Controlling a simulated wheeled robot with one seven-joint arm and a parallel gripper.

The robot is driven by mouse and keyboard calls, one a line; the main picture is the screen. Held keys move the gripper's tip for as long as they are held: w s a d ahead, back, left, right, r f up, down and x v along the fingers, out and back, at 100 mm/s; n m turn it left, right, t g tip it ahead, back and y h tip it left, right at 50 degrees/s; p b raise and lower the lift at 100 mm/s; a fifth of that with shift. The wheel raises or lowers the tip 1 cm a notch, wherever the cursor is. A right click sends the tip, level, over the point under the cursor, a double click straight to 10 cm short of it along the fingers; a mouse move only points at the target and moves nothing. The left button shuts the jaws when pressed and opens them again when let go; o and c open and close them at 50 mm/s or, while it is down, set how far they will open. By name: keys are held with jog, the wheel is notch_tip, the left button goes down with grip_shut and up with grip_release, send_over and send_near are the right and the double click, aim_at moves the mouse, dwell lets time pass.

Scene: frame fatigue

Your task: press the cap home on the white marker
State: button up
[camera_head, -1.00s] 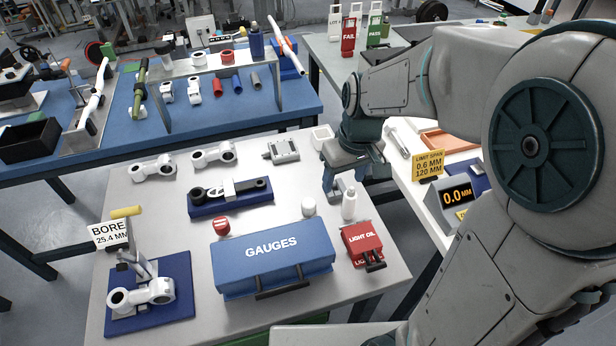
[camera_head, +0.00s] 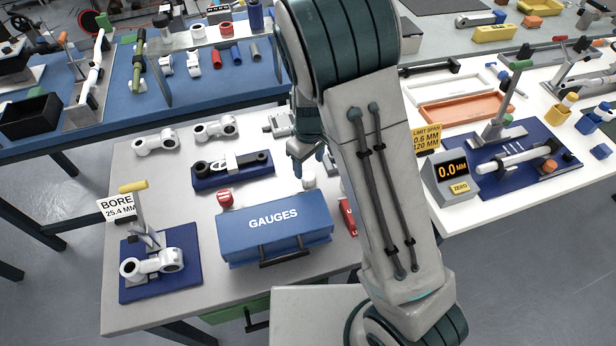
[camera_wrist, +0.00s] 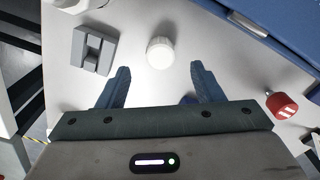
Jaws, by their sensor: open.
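A short white ribbed cylinder (camera_head: 308,181), which looks like a cap, stands on the grey table; it shows from above in the wrist view (camera_wrist: 160,52). My gripper (camera_head: 308,158) hangs just above and behind it. In the wrist view my gripper (camera_wrist: 158,72) is open, nothing between its blue fingertips, with the cylinder just beyond them, apart from both. I cannot tell whether this cylinder is part of the white marker. A white upright piece, possibly the marker, is hidden by my arm in the head view; a white object (camera_wrist: 72,4) is cut off at the wrist view's top edge.
A blue GAUGES box (camera_head: 275,232) stands in front, with a red knob (camera_head: 225,198) to its left. A grey slotted block (camera_wrist: 93,50) stands beside the white cylinder. The red light-oil can (camera_head: 347,216) is partly hidden.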

aim_at(308, 175)
jog(key=shift+a+f+p, duration=0.1)
jog(key=shift+f+p, duration=0.5)
jog(key=shift+f, duration=2.65)
jog(key=c, duration=1)
